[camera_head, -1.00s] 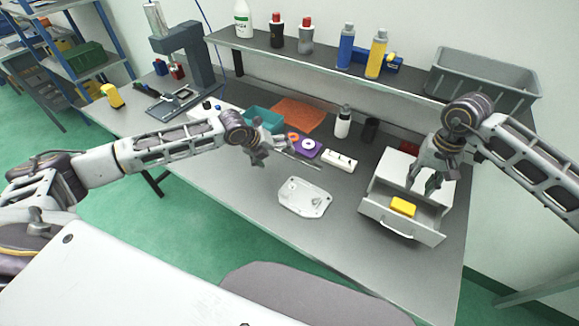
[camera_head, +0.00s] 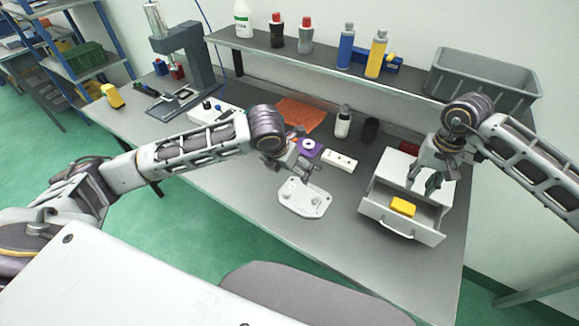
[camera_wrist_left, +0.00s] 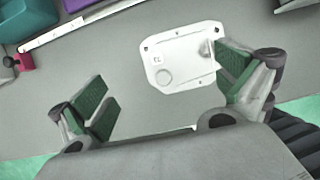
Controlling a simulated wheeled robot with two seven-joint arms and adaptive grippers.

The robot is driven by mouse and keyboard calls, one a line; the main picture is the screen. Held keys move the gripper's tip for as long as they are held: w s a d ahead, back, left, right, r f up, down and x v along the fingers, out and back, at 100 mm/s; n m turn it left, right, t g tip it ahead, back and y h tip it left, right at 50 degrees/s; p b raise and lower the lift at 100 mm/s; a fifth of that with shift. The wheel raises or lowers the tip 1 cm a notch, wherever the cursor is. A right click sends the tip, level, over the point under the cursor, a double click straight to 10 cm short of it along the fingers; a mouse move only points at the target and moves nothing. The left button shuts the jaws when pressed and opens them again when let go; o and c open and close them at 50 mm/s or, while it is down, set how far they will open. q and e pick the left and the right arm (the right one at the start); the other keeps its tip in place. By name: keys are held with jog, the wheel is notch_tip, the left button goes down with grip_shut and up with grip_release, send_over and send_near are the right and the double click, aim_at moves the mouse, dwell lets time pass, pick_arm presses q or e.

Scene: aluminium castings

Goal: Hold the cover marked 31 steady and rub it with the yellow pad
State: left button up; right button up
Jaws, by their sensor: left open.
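The cover (camera_head: 305,203) is a flat, pale plate with a round boss and small holes, lying on the grey bench. In the left wrist view the cover (camera_wrist_left: 178,62) has a small dark mark, too small to read surely. My left gripper (camera_head: 291,178) is open and empty above the cover's far left part. In its wrist view the gripper (camera_wrist_left: 165,92) has its right finger overlapping the cover's edge; its left finger is well clear. The yellow pad (camera_head: 403,206) lies in the open drawer (camera_head: 385,219). My right gripper (camera_head: 426,186) is open and empty above that drawer.
A white power strip (camera_head: 341,162), a purple item (camera_head: 312,152) and an orange cloth (camera_head: 300,115) lie behind the cover. A shelf with bottles and a grey bin (camera_head: 485,78) runs along the back. The bench in front of the cover is clear.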

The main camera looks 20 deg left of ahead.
aim_at(299, 183)
pick_arm(q)
jog(key=shift+s+r, duration=0.15)
dwell(0.4)
jog(key=shift+x, duration=6.95)
